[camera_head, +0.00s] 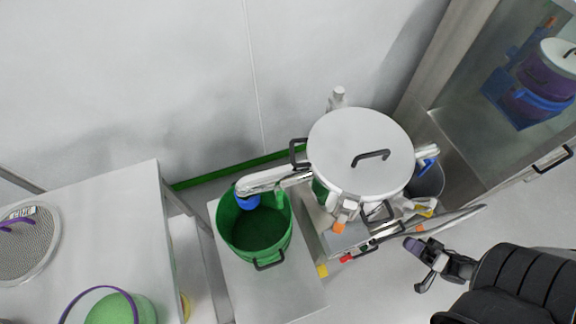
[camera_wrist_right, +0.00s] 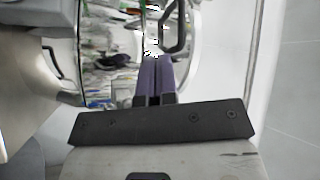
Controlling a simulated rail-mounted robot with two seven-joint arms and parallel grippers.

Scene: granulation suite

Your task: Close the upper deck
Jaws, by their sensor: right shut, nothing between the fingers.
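A round sieve-like machine stands right of centre in the head view, with a white, flat, round lid (camera_head: 340,135) on top. A dark bar handle (camera_head: 371,157) is on the lid, and dark side handles show at its left and lower edges. I cannot tell from this view how the upper deck under the lid sits. My right gripper (camera_head: 412,244) is below and right of the machine, apart from the lid. In the right wrist view its purple fingers (camera_wrist_right: 156,62) are together and empty, with a dark handle (camera_wrist_right: 174,30) beyond them. My left gripper is not in view.
A green bucket (camera_head: 285,238) stands on a low steel stand under a spout (camera_head: 262,181), left of the machine. A white table (camera_head: 110,220) fills the lower left. A steel cabinet with a glass front (camera_head: 530,80) is at the right.

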